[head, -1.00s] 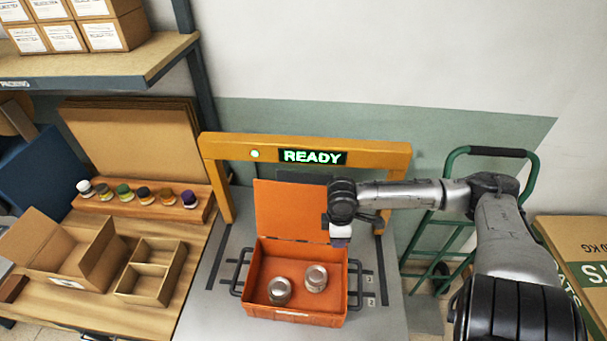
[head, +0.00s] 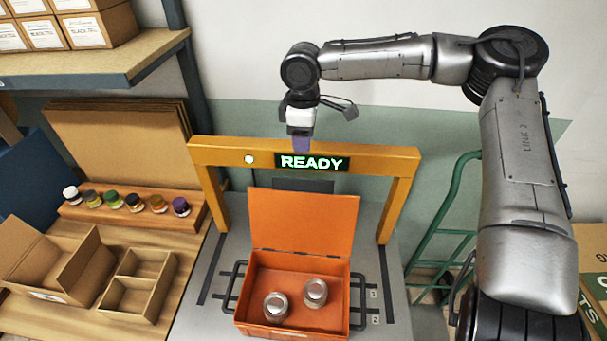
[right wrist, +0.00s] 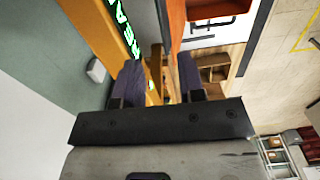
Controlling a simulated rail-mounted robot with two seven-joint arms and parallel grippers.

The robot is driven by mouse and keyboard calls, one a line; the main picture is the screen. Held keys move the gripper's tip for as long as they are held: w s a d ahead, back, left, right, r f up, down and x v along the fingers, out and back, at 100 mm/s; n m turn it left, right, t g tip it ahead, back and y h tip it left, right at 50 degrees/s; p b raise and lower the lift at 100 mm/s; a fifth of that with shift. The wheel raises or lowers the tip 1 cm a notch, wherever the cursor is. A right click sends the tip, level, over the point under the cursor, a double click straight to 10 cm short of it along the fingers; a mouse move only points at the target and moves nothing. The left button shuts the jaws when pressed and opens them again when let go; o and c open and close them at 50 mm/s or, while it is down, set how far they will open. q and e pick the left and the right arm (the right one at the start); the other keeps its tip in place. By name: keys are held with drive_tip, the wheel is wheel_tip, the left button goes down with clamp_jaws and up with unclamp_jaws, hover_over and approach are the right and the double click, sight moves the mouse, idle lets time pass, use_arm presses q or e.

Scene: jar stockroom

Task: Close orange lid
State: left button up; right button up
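The orange lid (head: 302,222) stands open and upright at the back of the orange box (head: 258,272). Two jars with silver tops, the left jar (head: 276,306) and the right jar (head: 316,292), stand inside the box. My right gripper (head: 301,143) is high above and behind the lid, in front of the yellow frame's sign, apart from the lid. In the right wrist view its two purple-grey fingers (right wrist: 160,80) are spread with nothing between them. Part of the orange box or lid (right wrist: 178,25) shows at the top there. My left gripper is not in view.
A yellow frame (head: 403,205) with a green READY sign (head: 311,162) spans behind the box. Open cardboard boxes (head: 143,283) and a rack of small jars (head: 134,204) are on the left bench. A green hand truck (head: 446,220) stands at right.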

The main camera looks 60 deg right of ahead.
sight(303, 179)
wheel_tip(303, 179, down, 12)
drive_tip(key=shift+f+p, duration=0.2)
drive_tip(key=shift+p, duration=0.55)
drive_tip(key=shift+c, duration=0.3)
clamp_jaws()
drive_tip(key=shift+s, duration=0.1)
